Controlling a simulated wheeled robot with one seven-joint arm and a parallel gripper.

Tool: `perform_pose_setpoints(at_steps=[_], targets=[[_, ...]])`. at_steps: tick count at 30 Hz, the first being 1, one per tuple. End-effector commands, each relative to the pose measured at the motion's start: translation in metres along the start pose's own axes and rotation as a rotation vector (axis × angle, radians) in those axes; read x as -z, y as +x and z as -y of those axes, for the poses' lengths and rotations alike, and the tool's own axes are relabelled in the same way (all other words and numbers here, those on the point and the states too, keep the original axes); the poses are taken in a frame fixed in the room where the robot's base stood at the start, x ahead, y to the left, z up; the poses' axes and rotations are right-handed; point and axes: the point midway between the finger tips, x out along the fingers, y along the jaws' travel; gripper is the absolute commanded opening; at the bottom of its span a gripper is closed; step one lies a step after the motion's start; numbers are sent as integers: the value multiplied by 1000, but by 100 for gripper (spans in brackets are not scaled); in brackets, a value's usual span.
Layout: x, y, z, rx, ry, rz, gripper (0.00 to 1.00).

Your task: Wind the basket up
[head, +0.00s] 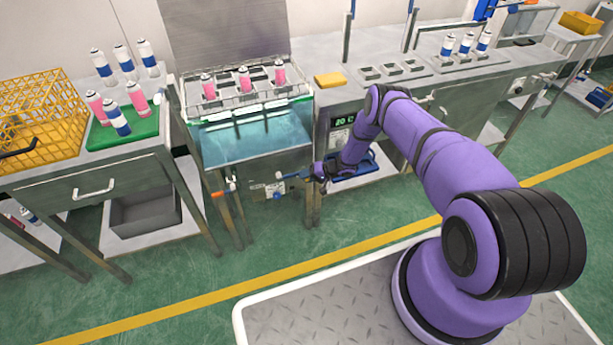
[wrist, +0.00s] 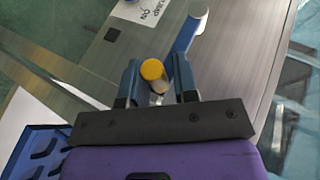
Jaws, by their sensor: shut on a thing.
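The wire basket (head: 222,100) holds several cans, three of them pink (head: 245,79), over the blue-green water tank (head: 253,137). Its cans stand above the water; the basket's lower part is hard to make out. A crank with a blue arm (wrist: 187,36) and a yellow-ended grip (wrist: 152,70) is on the tank's steel front. My gripper (head: 308,174) is low at the tank's front right. In the wrist view my gripper (wrist: 157,82) has its fingers on either side of the crank grip, shut on it.
A yellow crate (head: 45,115) and a green tray (head: 125,130) with cans are on the left bench. A panel with a green display (head: 344,121) is right of the tank. A blue tray (wrist: 35,150) lies near my gripper. The floor in front is clear.

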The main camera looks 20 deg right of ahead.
Motion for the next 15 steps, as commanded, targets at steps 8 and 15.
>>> perform_pose_setpoints(at_steps=[8,15], targets=[[-9,5,-5,-13,7,10,0],[-8,5,-4,-12,6,9,45]])
